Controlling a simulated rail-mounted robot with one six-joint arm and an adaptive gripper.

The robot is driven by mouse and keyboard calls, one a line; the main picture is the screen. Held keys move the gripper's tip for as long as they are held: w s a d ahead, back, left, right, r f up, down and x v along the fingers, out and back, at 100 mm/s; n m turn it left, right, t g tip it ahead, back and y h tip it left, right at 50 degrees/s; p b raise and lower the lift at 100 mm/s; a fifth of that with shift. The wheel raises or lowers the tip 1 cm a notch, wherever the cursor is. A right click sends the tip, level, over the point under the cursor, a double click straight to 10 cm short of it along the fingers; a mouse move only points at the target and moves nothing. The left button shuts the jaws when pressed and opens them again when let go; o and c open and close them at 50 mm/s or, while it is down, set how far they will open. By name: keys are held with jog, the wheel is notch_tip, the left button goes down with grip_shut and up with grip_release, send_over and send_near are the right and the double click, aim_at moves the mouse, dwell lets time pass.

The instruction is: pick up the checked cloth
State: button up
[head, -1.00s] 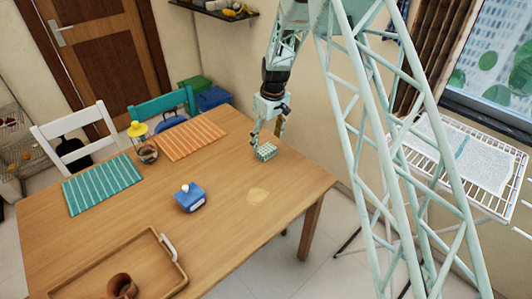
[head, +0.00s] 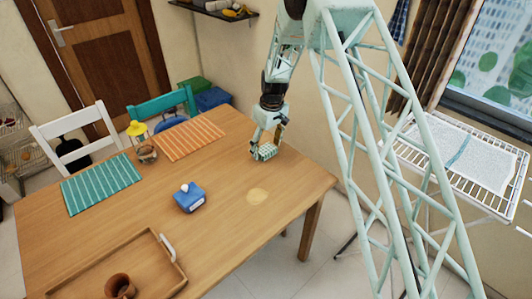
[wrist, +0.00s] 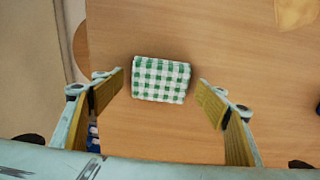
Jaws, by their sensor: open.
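The checked cloth (wrist: 160,80) is a small folded green-and-white block lying on the wooden table. It also shows in the head view (head: 265,152), partly hidden by my gripper. My gripper (wrist: 163,88) is open, with one finger on each side of the cloth in the wrist view and a gap on both sides. In the head view my gripper (head: 264,149) points down at the cloth near the table's far right edge.
A wooden tray (head: 84,272) holds a brown cup (head: 120,286).

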aim_at(265, 149)
jog(key=shift+c, duration=0.5)
jog(key=c, duration=0.9)
jog(key=shift+r, duration=0.15)
jog(key=shift+r+p, duration=0.4)
jog(key=shift+r, duration=1.2)
jog(key=s+d, duration=0.1)
jog(key=s, duration=0.4)
jog(key=s+d+r, duration=0.1)
jog(key=s+d, duration=0.1)
jog(key=s, duration=0.3)
jog(key=s+d+p, duration=0.1)
jog(key=s, duration=0.4)
jog(key=shift+s+d+r, duration=0.2)
jog(key=shift+r, duration=0.05)
jog(key=shift+o, duration=1.1)
jog(key=shift+c, duration=0.5)
jog(key=shift+a+r, duration=0.1)
jog(key=shift+a, duration=0.05)
